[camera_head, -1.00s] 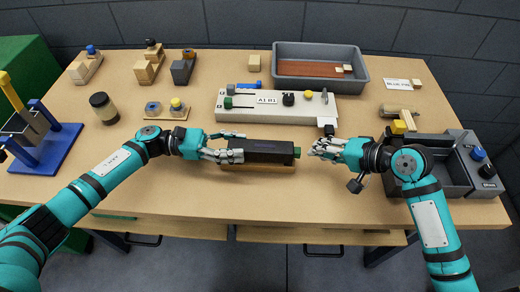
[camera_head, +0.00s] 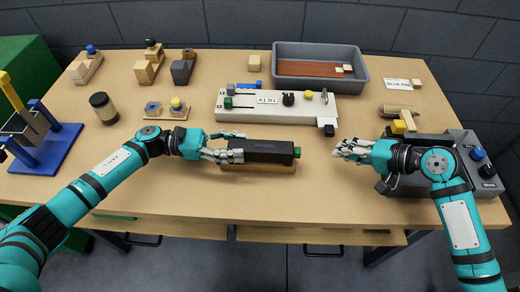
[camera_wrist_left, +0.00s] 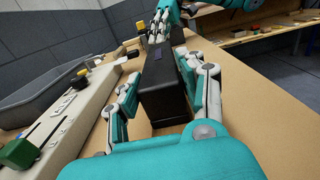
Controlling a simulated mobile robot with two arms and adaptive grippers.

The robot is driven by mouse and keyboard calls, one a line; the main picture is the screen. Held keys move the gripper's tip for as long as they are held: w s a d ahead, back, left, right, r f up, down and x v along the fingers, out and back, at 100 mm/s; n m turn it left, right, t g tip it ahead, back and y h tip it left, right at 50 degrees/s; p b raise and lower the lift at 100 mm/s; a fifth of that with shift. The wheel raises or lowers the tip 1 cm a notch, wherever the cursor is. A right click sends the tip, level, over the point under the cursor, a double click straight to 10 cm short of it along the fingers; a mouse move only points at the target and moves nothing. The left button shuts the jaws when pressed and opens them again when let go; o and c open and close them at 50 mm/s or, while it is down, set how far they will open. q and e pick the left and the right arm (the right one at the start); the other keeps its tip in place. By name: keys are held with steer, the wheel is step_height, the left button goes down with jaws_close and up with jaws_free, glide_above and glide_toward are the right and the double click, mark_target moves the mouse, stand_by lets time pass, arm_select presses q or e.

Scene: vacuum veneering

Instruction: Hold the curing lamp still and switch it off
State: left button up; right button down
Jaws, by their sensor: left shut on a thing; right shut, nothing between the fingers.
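The curing lamp (camera_head: 262,151) is a long black box on a wooden base near the middle of the table, with a green button (camera_head: 297,152) on its right end. My left gripper (camera_head: 232,147) is shut on the lamp's left end; in the left wrist view its fingers lie on both sides of the black lamp body (camera_wrist_left: 162,92). My right gripper (camera_head: 340,150) is shut and empty, to the right of the green button and apart from it. Whether the lamp is lit cannot be seen.
A white control panel (camera_head: 225,112) labelled A1 B1 lies behind the lamp. A grey tray (camera_head: 365,78) stands further back. A dark grey box (camera_head: 465,185) with a blue knob stands at the right. The table in front of the lamp is clear.

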arm_select(q)
steer(key=o, duration=1.3)
